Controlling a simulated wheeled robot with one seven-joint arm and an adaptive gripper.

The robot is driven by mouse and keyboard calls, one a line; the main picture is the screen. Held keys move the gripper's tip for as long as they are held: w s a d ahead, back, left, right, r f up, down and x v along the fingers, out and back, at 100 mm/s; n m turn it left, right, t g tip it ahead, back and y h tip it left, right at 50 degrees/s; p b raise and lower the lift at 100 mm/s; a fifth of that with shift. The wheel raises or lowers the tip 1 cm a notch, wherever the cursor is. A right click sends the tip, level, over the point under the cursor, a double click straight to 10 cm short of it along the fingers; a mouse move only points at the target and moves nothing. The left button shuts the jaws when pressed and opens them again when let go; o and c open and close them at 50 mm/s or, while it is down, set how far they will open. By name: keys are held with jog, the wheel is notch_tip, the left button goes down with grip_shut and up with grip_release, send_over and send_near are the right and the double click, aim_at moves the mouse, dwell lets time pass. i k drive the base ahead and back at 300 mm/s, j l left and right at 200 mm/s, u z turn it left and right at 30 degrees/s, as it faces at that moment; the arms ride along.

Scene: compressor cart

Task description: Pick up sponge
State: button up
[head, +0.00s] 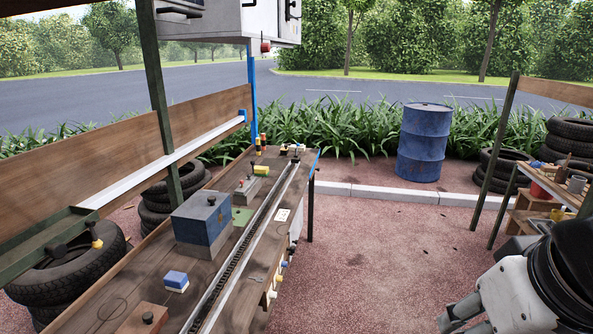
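A small blue-and-white block (175,281), which looks like a sponge, lies on the wooden workbench (190,304) at the lower left. White, grey and black links of my arm show at the lower right, over the pavement and well apart from the bench.
A grey-and-blue metal box (202,224) stands behind the blue block. A brown block with a black knob (143,320) is in front of it. A dark chain-like rail (243,246) runs along the bench. A blue barrel (423,143) stands beyond open pavement (390,235).

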aim_at(261, 170)
jog(key=i+u, duration=0.2)
jog(key=i, duration=0.3)
jog(key=i+l+u, duration=0.2)
jog(key=i, duration=0.3)
jog(key=i+l+u, duration=0.2)
jog(key=i, duration=0.3)
jog(key=i+l+u, duration=0.1)
jog(key=i+l, duration=0.2)
jog(key=i+l+u, duration=0.1)
jog(key=i+l, duration=0.2)
jog(key=i+l+u, duration=0.15)
jog(key=i+l, duration=0.15)
jog(key=l, duration=0.15)
jog(key=i+l+u, duration=0.1)
jog(key=i+l, duration=0.15)
jog(key=l, duration=0.15)
jog(key=i+l+u, duration=0.1)
jog(key=i+l, duration=0.15)
jog(key=l, duration=0.2)
jog(key=i+l+u, duration=0.1)
jog(key=i+l, duration=0.15)
jog(key=l, duration=0.2)
jog(key=i+l+u, duration=0.1)
jog(key=i+l, duration=0.15)
jog(key=l, duration=0.2)
jog(key=i+l+u, duration=0.15)
jog(key=l, duration=0.35)
